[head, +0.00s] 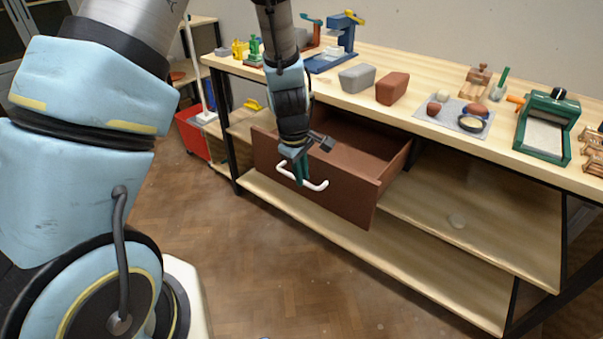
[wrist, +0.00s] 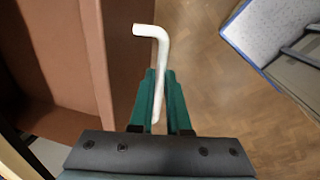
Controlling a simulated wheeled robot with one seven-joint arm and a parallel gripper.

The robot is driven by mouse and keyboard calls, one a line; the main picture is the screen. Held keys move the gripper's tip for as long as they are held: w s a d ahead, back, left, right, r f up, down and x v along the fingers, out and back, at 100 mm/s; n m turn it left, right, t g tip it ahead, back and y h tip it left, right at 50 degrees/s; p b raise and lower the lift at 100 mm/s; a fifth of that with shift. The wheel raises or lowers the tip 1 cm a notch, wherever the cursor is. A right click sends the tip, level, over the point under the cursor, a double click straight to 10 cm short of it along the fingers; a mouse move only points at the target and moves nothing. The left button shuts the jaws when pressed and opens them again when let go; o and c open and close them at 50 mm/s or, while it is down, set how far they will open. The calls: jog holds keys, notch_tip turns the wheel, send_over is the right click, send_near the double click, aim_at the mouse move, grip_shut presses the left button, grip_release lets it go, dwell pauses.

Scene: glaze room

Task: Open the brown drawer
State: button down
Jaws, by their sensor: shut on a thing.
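The brown drawer (head: 338,191) hangs under the workbench and stands pulled well out, its empty inside showing. In the wrist view the drawer's front panel (wrist: 125,45) runs along the left. A white bar handle (head: 315,185) is fixed to the drawer front; it also shows in the wrist view (wrist: 160,50). My gripper (head: 299,172) is at the left part of the handle. In the wrist view its green fingers (wrist: 161,85) are shut on the handle bar, one on each side. The fingers hide part of the handle.
The wooden workbench (head: 440,125) carries grey and brown clay blocks, a tray of small pieces and a green press (head: 545,127). A lower shelf (head: 420,270) runs below the drawer. A red bin (head: 192,135) stands at the back left. The wooden floor before the drawer is clear.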

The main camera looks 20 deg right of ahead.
jog(key=shift+a, duration=0.1)
jog(key=c, duration=0.9)
grip_release()
jog(key=shift+r, duration=0.1)
jog(key=r, duration=0.3)
jog(key=a+r, duration=0.1)
jog(key=r, duration=0.3)
jog(key=s+r, duration=0.1)
jog(key=r, duration=0.2)
jog(key=shift+a+r, duration=0.2)
jog(key=shift+a, duration=0.2)
